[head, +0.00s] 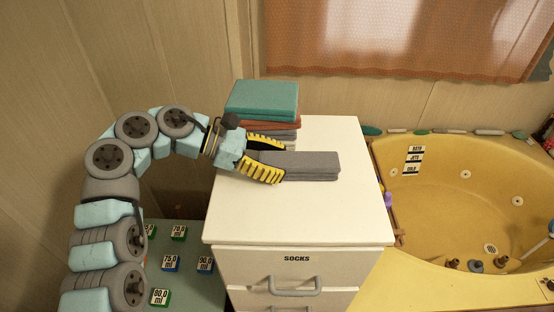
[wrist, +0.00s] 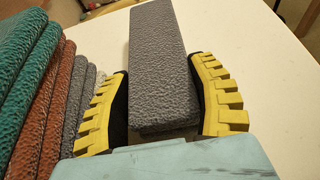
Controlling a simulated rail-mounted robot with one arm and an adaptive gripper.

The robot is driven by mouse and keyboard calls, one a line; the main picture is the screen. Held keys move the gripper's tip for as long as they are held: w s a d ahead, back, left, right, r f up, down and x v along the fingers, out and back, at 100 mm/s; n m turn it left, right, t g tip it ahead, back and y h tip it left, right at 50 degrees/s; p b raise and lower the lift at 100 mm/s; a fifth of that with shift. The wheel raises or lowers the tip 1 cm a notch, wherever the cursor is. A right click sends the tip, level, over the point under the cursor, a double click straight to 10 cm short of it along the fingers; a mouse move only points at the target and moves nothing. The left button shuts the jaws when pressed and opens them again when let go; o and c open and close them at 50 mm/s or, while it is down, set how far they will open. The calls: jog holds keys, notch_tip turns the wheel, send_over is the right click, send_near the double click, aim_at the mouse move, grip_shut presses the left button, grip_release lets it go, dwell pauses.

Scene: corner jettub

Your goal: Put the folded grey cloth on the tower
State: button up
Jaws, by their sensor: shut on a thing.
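The folded grey cloth (head: 312,164) lies on or just above the white top of the drawer cabinet; I cannot tell whether it touches. My gripper (head: 268,160) is shut on its near end, with one yellow-and-black finger on each side. The wrist view shows the cloth (wrist: 158,70) stretching away between the fingers (wrist: 162,108). The tower (head: 262,103) is a stack of folded cloths, teal on top, then rust-brown, then grey lower down. It stands just behind my gripper in the head view. In the wrist view the tower (wrist: 30,90) is close to the left finger.
The white cabinet (head: 300,225) has a drawer labelled SOCKS. Its top is clear to the right and front. A yellow tub (head: 450,185) with small items along its rim stands at the right. Labelled small boxes (head: 178,232) sit on a lower surface at the left.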

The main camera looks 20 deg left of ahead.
jog(key=o, duration=1.2)
jog(key=shift+f, duration=0.1)
jog(key=shift+b+v, duration=0.5)
jog(key=shift+v, duration=3.3)
